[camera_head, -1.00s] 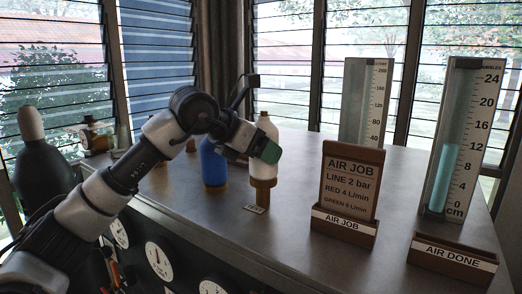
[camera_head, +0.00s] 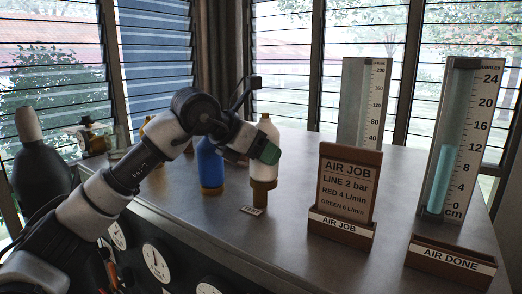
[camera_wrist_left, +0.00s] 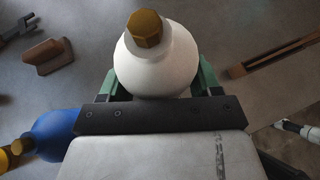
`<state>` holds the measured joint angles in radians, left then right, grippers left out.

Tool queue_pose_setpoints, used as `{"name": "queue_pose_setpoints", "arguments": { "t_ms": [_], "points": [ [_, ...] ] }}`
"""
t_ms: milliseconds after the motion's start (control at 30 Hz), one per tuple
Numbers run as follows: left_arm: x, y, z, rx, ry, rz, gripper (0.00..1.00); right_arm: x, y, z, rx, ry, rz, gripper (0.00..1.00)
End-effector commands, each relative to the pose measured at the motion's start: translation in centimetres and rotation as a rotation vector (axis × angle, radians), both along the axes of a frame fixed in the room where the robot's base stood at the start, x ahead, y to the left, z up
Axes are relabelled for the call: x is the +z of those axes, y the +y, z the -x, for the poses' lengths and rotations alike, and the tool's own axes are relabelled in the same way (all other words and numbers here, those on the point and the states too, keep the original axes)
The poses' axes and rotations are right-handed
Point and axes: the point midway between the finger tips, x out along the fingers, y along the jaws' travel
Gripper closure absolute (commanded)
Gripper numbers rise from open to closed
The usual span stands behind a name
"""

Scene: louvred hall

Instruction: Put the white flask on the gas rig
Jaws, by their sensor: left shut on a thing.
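The gas rig is not clearly identifiable; a dark panel with round gauges (camera_head: 156,261) is along the bench front. My right gripper is not in view in the head view.
The AIR JOB sign (camera_head: 346,190), AIR DONE tray (camera_head: 451,264) and two tall gauges (camera_head: 446,150) stand to the right. Bare bench (camera_head: 300,160) lies between.

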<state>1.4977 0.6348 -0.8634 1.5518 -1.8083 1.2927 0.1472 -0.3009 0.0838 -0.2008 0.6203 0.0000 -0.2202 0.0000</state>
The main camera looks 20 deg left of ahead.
Motion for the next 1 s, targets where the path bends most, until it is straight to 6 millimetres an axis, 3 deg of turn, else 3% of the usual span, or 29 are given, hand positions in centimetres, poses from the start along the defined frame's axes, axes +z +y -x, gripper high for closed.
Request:
{"name": "queue_pose_setpoints", "arguments": {
  "t_ms": [367,800,1000],
  "points": [
    [1.8,0.0,0.1,0.000,-0.012,0.005,1.00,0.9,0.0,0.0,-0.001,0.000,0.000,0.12],
    [7.1,0.0,0.1,0.000,-0.013,0.006,1.00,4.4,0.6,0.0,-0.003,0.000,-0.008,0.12],
    [7.3,0.0,0.1,0.000,-0.012,0.005,1.00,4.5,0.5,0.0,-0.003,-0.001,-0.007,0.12]
  ]
}}
